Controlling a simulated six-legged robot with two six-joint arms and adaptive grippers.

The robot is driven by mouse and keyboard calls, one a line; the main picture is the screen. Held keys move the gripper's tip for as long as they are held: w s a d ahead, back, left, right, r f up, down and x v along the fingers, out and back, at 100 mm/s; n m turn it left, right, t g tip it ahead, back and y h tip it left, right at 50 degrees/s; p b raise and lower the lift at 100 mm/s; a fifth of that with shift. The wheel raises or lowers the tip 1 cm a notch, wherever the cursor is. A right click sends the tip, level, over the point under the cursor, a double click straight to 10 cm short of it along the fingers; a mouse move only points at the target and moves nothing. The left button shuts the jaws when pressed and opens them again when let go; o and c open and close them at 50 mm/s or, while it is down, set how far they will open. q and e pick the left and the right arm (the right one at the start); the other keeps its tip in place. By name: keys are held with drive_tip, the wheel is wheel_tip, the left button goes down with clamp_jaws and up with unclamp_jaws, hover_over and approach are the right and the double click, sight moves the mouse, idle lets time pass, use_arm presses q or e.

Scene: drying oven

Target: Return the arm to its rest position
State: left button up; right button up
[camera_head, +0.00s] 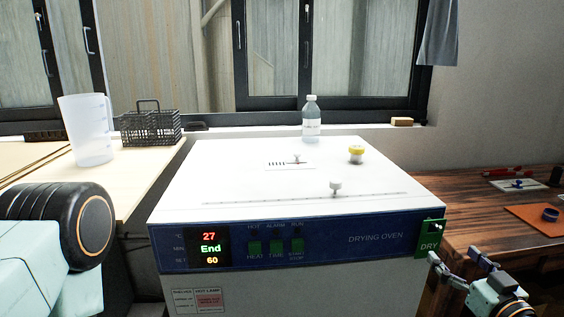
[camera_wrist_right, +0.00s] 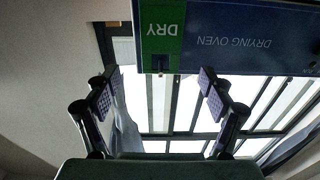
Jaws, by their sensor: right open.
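My right gripper (camera_head: 459,265) is at the lower right in the head view, just in front of the right end of the drying oven (camera_head: 300,170). In the right wrist view the gripper (camera_wrist_right: 157,95) is open, its two fingers apart with nothing between them. The green DRY panel with a small dark switch (camera_wrist_right: 160,62) lies beyond the fingers, apart from them. The same DRY panel (camera_head: 430,240) shows in the head view on the oven's front right corner. My left arm shows at the left edge of the head view; its gripper is out of sight.
A clear bottle (camera_head: 311,120) and a yellow-capped knob (camera_head: 356,154) are on the oven top. A plastic jug (camera_head: 88,130) and a wire basket (camera_head: 150,127) stand on the left bench. A wooden table (camera_head: 470,225) with an orange mat (camera_head: 530,217) is at right. The oven display (camera_head: 209,248) reads 27, End, 60.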

sight(432, 234)
drive_tip(key=w, duration=0.6)
drive_tip(key=shift+w+a, duration=0.2)
drive_tip(key=shift+a, duration=0.2)
drive_tip(key=shift+w+r, duration=0.1)
drive_tip(key=shift+w, duration=0.05)
drive_tip(key=shift+s+r, duration=0.2)
drive_tip(key=shift+s, duration=0.1)
drive_tip(key=shift+w+f, duration=0.1)
